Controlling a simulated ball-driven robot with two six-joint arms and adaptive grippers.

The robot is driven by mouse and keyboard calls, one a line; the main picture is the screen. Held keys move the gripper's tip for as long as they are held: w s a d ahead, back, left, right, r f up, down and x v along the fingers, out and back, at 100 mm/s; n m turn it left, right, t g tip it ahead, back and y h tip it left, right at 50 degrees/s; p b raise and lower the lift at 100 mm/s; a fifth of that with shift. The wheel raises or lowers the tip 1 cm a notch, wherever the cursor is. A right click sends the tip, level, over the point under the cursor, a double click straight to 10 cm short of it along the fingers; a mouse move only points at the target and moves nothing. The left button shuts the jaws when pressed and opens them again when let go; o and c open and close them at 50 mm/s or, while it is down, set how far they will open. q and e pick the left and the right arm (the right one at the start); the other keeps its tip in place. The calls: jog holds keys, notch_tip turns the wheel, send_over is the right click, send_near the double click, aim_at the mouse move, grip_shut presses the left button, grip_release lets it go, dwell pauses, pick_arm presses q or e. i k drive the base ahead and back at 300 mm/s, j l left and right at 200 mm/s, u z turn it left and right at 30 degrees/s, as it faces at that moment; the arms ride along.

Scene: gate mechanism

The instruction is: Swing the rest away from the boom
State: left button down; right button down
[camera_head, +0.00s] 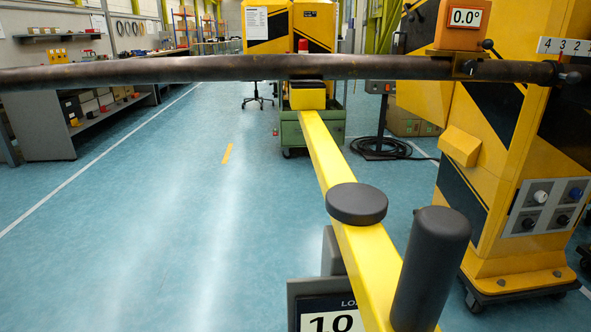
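The boom (180,69) is a long dark round bar running level across the whole upper picture, its right end by the yellow housing. The rest is a yellow arm (325,152) that runs from the lower right up to the boom. Its far end is a yellow block (307,99) with a dark top, right under the boom; it appears to touch it. A flat black disc (357,203) sits on the rest arm, and an upright dark grey cylinder (431,268) stands at its near end. Neither of my grippers is in view.
A yellow and black housing (509,150) stands at the right, with a 0.0° display (465,18) on top and knobs low down. A green cart (310,130) is behind the rest. A dark grey plate (330,308) is below. Blue floor (150,220) is clear at left.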

aim_at(393, 294)
jog(key=i+j+z, duration=0.2)
jog(key=z, duration=0.25)
jog(key=k+l, duration=0.1)
jog(key=l, duration=0.35)
jog(key=l+u, duration=0.1)
jog(key=l, duration=0.35)
jog(key=k+l, duration=0.15)
jog(key=l, duration=0.3)
jog(key=k+l+u, duration=0.1)
jog(key=l, duration=0.35)
jog(key=i+l, duration=0.15)
jog(key=l, duration=0.15)
jog(key=i+l+u, duration=0.15)
jog(key=i+l, duration=0.2)
jog(key=l, duration=0.25)
jog(key=i+l+u, duration=0.15)
jog(key=l, duration=0.15)
jog(key=i, duration=0.45)
jog(key=i+l+u, duration=0.15)
jog(key=i, duration=0.3)
